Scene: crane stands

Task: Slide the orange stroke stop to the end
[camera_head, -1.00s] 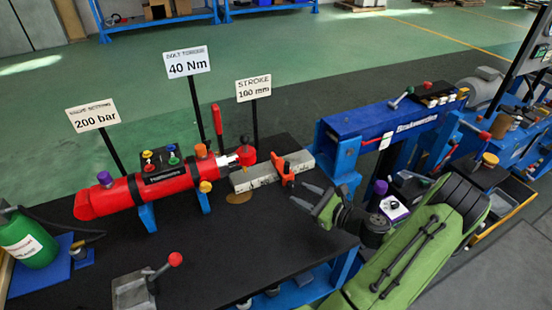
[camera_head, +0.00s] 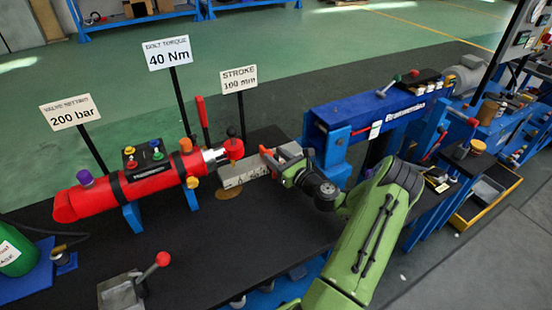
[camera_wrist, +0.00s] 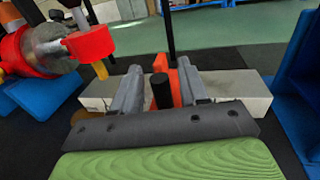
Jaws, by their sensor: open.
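The orange stroke stop (camera_wrist: 163,68) sits on a pale grey bar (camera_wrist: 235,85) with dark markings. In the wrist view my gripper (camera_wrist: 160,82) is open, with one finger on each side of the stop's orange body and a black knob (camera_wrist: 161,91) between the fingers. The right finger is close to the orange part; I cannot tell if it touches. In the head view my gripper (camera_head: 285,160) covers the bar's right part, and only a bit of the stop (camera_head: 268,160) shows. The bar (camera_head: 240,174) runs right from the red cylinder's rod end.
A red cylinder (camera_head: 150,180) on blue supports lies left, with a red rod-end fitting (camera_wrist: 90,43) near the bar. A blue frame (camera_head: 375,115) stands right. A sign reading "STROKE 100 mm" (camera_head: 239,79) stands behind.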

